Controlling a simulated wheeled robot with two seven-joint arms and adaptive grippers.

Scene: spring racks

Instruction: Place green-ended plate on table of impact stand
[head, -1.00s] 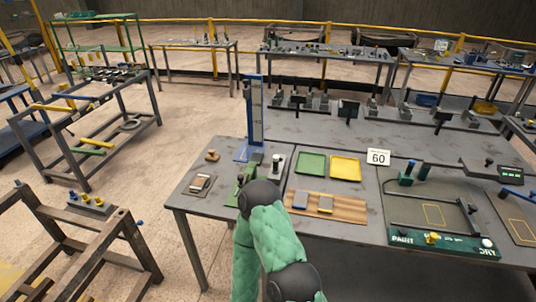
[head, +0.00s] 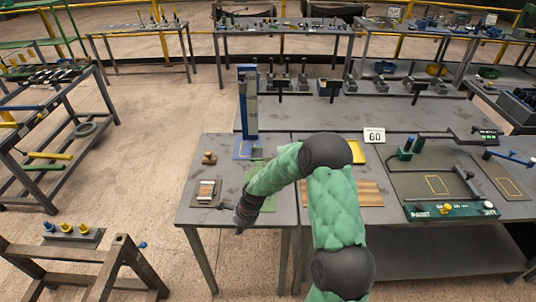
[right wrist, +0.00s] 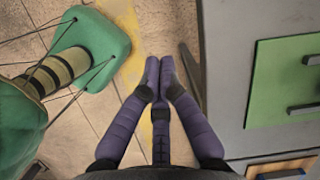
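The impact stand (head: 249,105) is a blue upright with a pale scale, standing on a blue base on the grey table. My right gripper (head: 240,224) hangs at the table's front-left edge, below the stand. In the right wrist view its purple fingers (right wrist: 160,68) are together with nothing between them, above the floor beside the table. A green mat (right wrist: 265,90) with small dark parts on it lies to their right; it shows partly in the head view, behind my arm. I cannot make out a green-ended plate. My left gripper is not in view.
A "60" sign (head: 374,136) and a green-edged panel (head: 450,210) are right.

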